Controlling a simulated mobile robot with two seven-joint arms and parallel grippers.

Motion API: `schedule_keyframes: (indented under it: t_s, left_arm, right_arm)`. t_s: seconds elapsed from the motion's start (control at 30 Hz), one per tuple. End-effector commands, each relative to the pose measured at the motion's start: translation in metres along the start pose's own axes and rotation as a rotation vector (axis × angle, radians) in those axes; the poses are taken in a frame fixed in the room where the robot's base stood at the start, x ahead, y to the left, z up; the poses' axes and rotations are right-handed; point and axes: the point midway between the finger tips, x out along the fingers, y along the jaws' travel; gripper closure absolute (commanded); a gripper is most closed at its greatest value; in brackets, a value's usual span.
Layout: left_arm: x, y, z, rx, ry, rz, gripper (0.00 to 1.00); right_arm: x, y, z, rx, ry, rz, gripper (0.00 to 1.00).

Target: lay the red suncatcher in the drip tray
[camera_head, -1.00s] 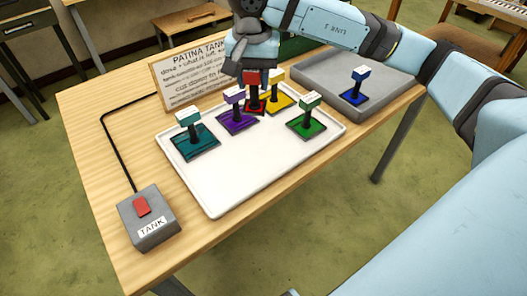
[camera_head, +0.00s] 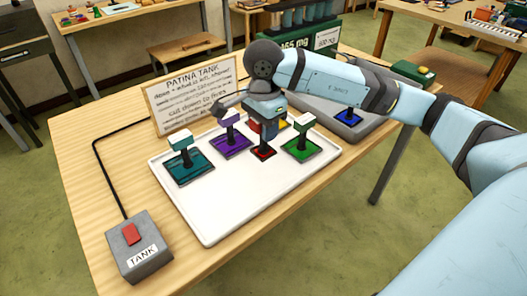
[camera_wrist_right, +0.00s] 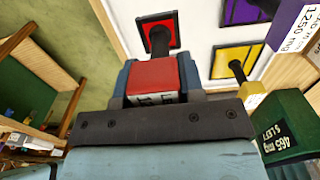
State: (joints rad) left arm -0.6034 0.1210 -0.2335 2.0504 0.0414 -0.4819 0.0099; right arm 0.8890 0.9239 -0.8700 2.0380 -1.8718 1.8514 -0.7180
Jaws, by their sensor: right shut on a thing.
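The red suncatcher (camera_head: 264,153) is a small dark-framed red square with an upright post and a block handle. My right gripper (camera_head: 266,122) is shut on its red handle block, which also shows between the blue fingers in the right wrist view (camera_wrist_right: 155,80). The red square appears over the white tray (camera_head: 222,205), between the purple and green suncatchers; I cannot tell whether it touches the tray. A grey rimmed tray (camera_head: 366,130), probably the drip tray, lies behind right with a blue suncatcher (camera_head: 347,115) in it, partly hidden by my arm. My left gripper is out of view.
Teal (camera_head: 188,166), purple (camera_head: 231,146), green (camera_head: 301,149) and yellow (camera_head: 285,121) suncatchers stand upright on the white tray. A sign (camera_head: 195,92) stands behind them. A TANK switch box (camera_head: 138,247) sits front left. The white tray's front is clear.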

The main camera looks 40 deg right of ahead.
Motion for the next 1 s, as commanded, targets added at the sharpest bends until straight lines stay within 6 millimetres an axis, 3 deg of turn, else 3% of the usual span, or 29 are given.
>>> schedule_keyframes:
  t_s: [0.1,0.37,0.6,0.97,1.0]
  left_arm:
    - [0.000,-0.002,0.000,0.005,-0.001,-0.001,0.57]
    - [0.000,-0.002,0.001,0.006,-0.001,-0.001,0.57]
    - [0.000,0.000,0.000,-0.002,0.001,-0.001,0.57]
    - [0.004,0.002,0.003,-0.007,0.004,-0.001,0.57]
    - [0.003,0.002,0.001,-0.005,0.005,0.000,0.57]
  right_arm:
    - [0.021,0.000,0.000,-0.001,0.000,0.001,0.90]
    - [0.041,0.000,0.000,0.000,-0.001,0.000,0.90]
    - [0.074,0.000,0.000,-0.001,0.000,0.001,0.90]
    - [0.079,-0.001,0.000,-0.001,0.000,-0.002,0.90]
    - [0.078,0.000,0.000,-0.001,0.000,-0.002,0.60]
